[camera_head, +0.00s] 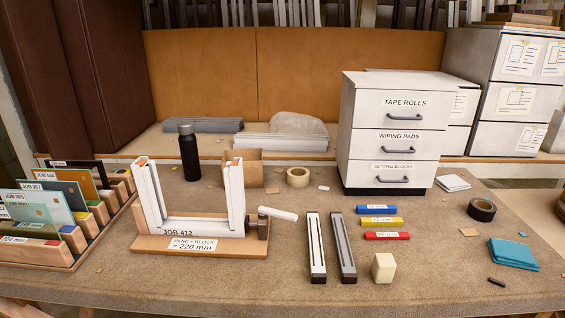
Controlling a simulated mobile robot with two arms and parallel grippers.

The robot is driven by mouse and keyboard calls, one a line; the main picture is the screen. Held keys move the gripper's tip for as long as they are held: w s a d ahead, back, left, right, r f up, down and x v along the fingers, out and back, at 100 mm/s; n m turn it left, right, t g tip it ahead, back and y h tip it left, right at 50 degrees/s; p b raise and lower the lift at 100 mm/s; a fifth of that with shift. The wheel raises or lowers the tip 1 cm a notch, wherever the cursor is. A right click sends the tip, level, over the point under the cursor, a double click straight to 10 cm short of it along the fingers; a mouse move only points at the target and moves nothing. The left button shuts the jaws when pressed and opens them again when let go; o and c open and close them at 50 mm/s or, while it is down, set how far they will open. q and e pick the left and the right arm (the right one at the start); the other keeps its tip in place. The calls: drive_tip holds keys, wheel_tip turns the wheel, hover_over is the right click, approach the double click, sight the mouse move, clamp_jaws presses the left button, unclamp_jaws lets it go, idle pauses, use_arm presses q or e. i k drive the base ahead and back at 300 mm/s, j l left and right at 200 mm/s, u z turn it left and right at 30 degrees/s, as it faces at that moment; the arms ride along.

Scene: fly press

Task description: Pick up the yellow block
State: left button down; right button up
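The yellow block (382,222) is a short flat bar with a pale label, lying on the brown bench right of centre. It lies between a blue block (376,210) behind it and a red block (387,236) in front of it, with small gaps between them. A cream-coloured block (383,268) stands nearer the front edge. Neither of my grippers can be made out in the head view, and nothing covers the yellow block.
Two long bars (316,248) lie left of the coloured blocks. The white-framed JOB 412 fixture (200,243) stands further left. A drawer cabinet (391,133) rises behind the blocks. Black tape (481,210) and a teal cloth (513,254) lie right, with fairly clear bench between.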

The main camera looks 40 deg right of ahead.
sight(390, 221)
drive_tip(key=z, duration=2.05)
